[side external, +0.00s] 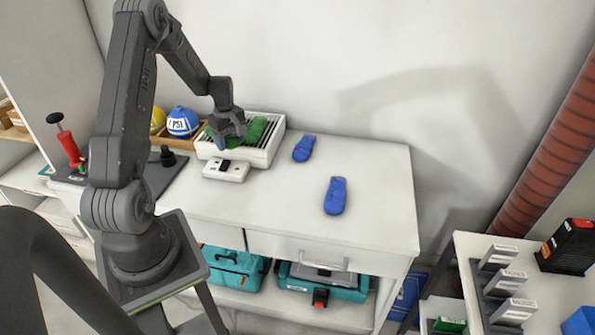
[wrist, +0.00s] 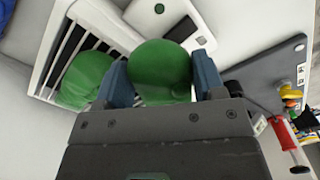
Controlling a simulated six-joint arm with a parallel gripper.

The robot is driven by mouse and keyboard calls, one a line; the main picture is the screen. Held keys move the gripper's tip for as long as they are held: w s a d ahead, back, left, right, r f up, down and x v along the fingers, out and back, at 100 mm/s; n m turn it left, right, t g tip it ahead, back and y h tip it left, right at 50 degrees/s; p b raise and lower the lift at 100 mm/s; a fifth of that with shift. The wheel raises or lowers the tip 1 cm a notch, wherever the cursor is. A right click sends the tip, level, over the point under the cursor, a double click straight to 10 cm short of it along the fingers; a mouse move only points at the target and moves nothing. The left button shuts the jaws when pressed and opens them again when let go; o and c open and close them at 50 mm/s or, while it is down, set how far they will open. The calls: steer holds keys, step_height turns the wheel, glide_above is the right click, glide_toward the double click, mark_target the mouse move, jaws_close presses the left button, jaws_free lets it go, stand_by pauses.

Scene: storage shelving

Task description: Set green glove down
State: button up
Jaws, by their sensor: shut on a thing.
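A green glove (wrist: 160,68) is between the two blue fingers of my gripper (wrist: 162,78) in the wrist view, and the fingers are shut on it. In the side view my gripper (side external: 231,132) points down over the left part of a white slotted rack (side external: 262,158), with the held glove (side external: 212,136) partly hidden behind the fingers. A second green glove (side external: 256,130) lies on the rack's dark slots to the right; it also shows in the wrist view (wrist: 82,80). I cannot tell whether the held glove touches the rack.
A white box (side external: 226,171) sits in front of the rack. Two blue slipper-like items (side external: 304,148) (side external: 335,196) lie on the white table (side external: 375,200), with free room around them. A blue cap (side external: 182,122) and a yellow one stand left of the rack.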

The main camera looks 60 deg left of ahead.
steer(key=s+d+f+n, duration=0.25)
steer(key=s+d, duration=0.45)
steer(key=d, duration=0.5)
glide_above(230, 203)
steer(key=shift+m, duration=0.35)
step_height(230, 203, down, 4)
steer(key=shift+d+f, duration=0.1)
steer(key=shift+f, duration=2)
steer(key=shift+f, duration=0.15)
steer(key=o, duration=0.9)
